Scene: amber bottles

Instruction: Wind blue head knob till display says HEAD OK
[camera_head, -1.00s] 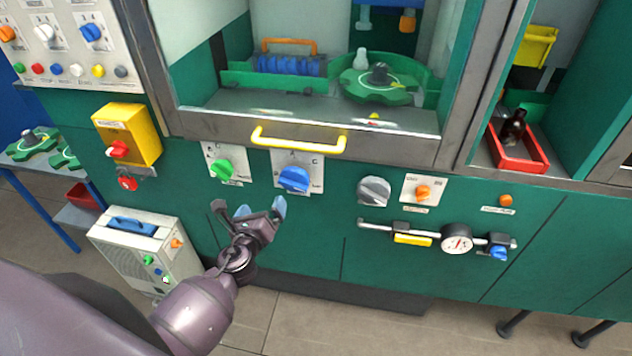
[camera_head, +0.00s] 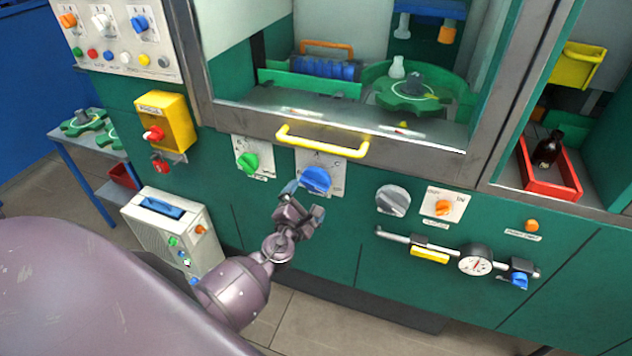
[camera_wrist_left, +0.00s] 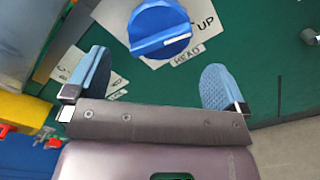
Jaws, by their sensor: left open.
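The blue head knob (camera_head: 316,179) sits on a white plate on the green machine front, below the yellow handle. In the left wrist view the blue knob (camera_wrist_left: 160,28) shows close up, with a white pointer mark and a label reading HEAD under it and UP beside it. My left gripper (camera_head: 304,200) is just below the knob. In the wrist view the left gripper (camera_wrist_left: 155,85) is open, its two blue fingertips apart, with the knob ahead of the gap and not between them. I make out no display reading. My right gripper is not in view.
A green knob (camera_head: 248,163) is left of the blue one, and a grey knob (camera_head: 392,200) is to its right. The yellow handle (camera_head: 322,142) juts out above. A yellow switch box (camera_head: 166,122) and a pale cabinet (camera_head: 172,232) stand to the left.

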